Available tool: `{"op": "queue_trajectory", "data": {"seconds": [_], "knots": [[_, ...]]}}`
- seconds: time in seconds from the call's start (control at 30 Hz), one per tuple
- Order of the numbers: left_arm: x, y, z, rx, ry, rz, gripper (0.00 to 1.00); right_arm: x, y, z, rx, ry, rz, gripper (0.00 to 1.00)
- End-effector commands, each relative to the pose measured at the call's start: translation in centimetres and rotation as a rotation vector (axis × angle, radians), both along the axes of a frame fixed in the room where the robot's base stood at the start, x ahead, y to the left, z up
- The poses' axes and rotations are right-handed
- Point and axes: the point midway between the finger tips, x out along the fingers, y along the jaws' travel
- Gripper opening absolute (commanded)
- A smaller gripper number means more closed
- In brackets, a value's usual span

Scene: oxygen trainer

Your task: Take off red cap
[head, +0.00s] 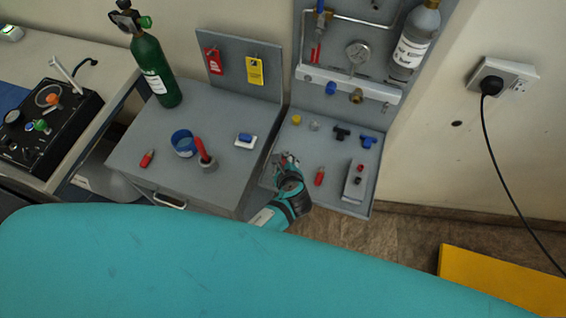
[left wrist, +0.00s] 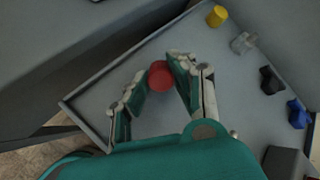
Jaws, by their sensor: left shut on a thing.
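My left gripper (head: 288,160) is over the left part of the grey wall tray (head: 345,207), below the pipe panel. In the left wrist view, the two fingers of my left gripper (left wrist: 158,82) are shut on a round red cap (left wrist: 159,75), seen from its top. The fingers stand at either side of it. What is under the cap is hidden, and I cannot tell whether it is apart from the tray. In the head view the gripper hides the cap. My right gripper is not in view.
A yellow cap (head: 297,119), a clear fitting (head: 314,126), a black fitting (head: 342,133) and a blue fitting (head: 368,141) lie along the tray's back. A red piece (head: 319,177) is right of the gripper. A green cylinder (head: 156,76) stands on the cabinet at left.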

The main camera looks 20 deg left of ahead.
Motion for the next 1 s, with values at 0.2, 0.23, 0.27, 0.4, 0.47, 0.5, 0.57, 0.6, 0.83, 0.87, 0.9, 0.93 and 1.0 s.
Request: {"op": "queue_trajectory", "data": {"seconds": [0.2,0.23,0.27,0.4,0.47,0.5,0.57,0.6,0.83,0.87,0.9,0.93,1.0], "knots": [[-0.96,0.00,-1.97,-0.007,0.028,0.001,0.00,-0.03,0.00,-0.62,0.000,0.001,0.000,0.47],[-0.97,0.00,-2.02,-0.007,0.028,0.001,0.00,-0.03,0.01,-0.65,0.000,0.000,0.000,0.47],[-0.97,0.00,-2.07,-0.007,0.028,0.001,0.00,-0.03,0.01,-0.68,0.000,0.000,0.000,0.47],[-0.97,0.01,-2.13,-0.008,0.027,0.001,0.00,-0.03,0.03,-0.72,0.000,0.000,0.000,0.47],[-0.97,0.01,-2.13,-0.008,0.027,0.001,0.00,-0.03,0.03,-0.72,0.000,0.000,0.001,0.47],[-0.97,0.02,-2.14,-0.008,0.027,0.001,0.00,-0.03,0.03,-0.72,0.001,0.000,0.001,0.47],[-0.96,0.02,-2.15,-0.008,0.027,0.001,0.26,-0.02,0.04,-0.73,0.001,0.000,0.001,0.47],[-0.96,0.01,-2.16,-0.008,0.027,0.001,0.31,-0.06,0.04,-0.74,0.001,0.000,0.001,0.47],[-0.96,-0.22,-2.06,-0.010,0.027,-0.001,0.52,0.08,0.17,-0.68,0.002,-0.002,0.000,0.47],[-0.96,-0.24,-2.04,-0.010,0.028,-0.002,0.52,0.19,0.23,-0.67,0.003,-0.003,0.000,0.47],[-0.96,-0.27,-2.02,-0.010,0.027,-0.002,0.52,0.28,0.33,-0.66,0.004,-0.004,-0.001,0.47],[-0.96,-0.30,-2.01,-0.010,0.027,-0.002,0.52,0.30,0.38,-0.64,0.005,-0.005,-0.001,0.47],[-0.96,-0.36,-1.98,-0.010,0.027,-0.004,0.52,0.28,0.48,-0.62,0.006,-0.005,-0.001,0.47]]}}
